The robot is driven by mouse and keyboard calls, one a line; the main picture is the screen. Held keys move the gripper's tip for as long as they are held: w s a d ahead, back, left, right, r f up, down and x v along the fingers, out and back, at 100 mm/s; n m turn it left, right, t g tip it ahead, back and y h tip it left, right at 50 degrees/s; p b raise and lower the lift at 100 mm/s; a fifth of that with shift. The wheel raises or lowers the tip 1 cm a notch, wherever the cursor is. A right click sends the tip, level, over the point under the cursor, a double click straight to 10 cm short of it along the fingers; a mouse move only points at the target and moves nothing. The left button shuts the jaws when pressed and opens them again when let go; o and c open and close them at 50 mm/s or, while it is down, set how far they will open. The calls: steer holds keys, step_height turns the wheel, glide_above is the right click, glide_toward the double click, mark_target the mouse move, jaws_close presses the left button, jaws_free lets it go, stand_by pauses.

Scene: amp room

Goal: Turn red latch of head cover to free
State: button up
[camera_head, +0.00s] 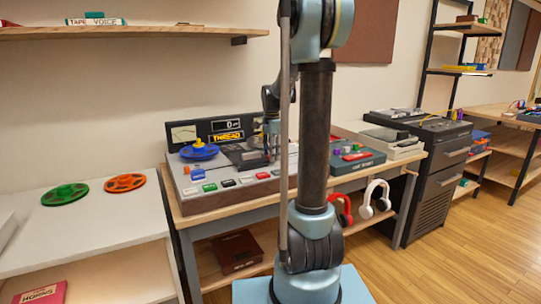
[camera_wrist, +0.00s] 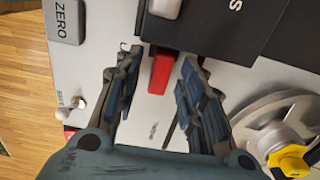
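The red latch (camera_wrist: 160,75) is a small bar beside the edge of the black head cover (camera_wrist: 235,25) in the wrist view. My gripper (camera_wrist: 159,62) is open, and its two fingers stand on either side of the latch with a visible gap at each side. Whether the fingertips are level with the latch in height, I cannot tell. In the head view my gripper (camera_head: 272,142) is over the tape machine (camera_head: 228,197), close to the dark cover; the latch is hidden there.
A reel with a yellow hub (camera_wrist: 289,160) lies at right in the wrist view. In the head view, a blue reel (camera_head: 199,151) is left of my gripper, and headphones (camera_head: 376,198) hang at the table's front.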

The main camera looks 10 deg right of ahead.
jaws_close()
steer(key=shift+a, duration=0.3)
steer(key=shift+d+n, duration=0.35)
steer(key=shift+n, duration=0.05)
steer(key=n, duration=0.3)
steer(key=shift+s+d+n, duration=0.2)
steer(key=shift+n, duration=0.1)
steer(key=n, duration=0.4)
steer(key=shift+s+d+n, duration=0.15)
steer(key=shift+n, duration=0.15)
steer(key=n, duration=0.4)
steer(key=shift+d+n, duration=0.2)
steer(key=shift+n, duration=0.1)
steer(key=n, duration=0.4)
steer(key=shift+d, duration=0.2)
steer(key=shift+n, duration=0.3)
